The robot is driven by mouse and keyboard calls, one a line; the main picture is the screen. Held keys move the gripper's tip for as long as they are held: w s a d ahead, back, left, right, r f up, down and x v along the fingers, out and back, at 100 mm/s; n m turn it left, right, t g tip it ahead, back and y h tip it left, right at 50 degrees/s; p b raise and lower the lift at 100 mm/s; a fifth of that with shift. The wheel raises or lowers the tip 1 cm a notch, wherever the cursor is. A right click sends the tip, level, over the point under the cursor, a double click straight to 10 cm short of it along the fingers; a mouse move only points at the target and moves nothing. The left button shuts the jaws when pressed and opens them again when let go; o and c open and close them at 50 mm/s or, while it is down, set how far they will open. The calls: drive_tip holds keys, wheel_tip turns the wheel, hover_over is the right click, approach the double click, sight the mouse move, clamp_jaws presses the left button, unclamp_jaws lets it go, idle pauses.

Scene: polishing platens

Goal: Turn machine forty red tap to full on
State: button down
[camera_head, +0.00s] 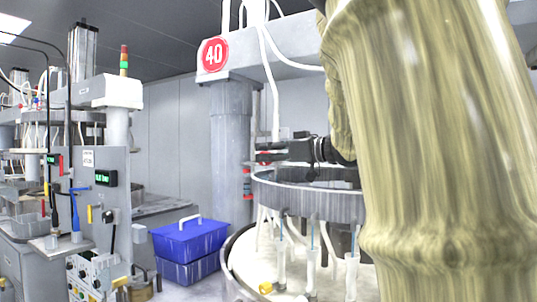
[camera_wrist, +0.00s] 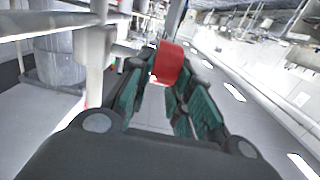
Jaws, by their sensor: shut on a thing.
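The red sign with the number 40 (camera_head: 213,54) is on the machine's overhead beam in the head view. My gripper (camera_head: 266,153) reaches left over the round platen rim, close to the grey column. In the wrist view my gripper (camera_wrist: 168,82) has its green-padded fingers on either side of the red tap handle (camera_wrist: 171,63). It is shut on that handle. The handle sits by a white vertical pipe (camera_wrist: 95,65). In the head view the held handle is mostly hidden by the fingers, so its angle is hard to tell there.
The round platen (camera_head: 310,200) stands below my gripper. A blue lidded crate (camera_head: 190,240) is on the floor at left. My arm hides the right side.

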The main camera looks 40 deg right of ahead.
drive_tip(key=shift+f, duration=0.15)
drive_tip(key=c, duration=1.3)
unclamp_jaws()
drive_tip(key=shift+s, duration=0.15)
drive_tip(key=v, duration=1.1)
drive_tip(key=shift+s+d, duration=0.2)
drive_tip(key=shift+s, duration=0.1)
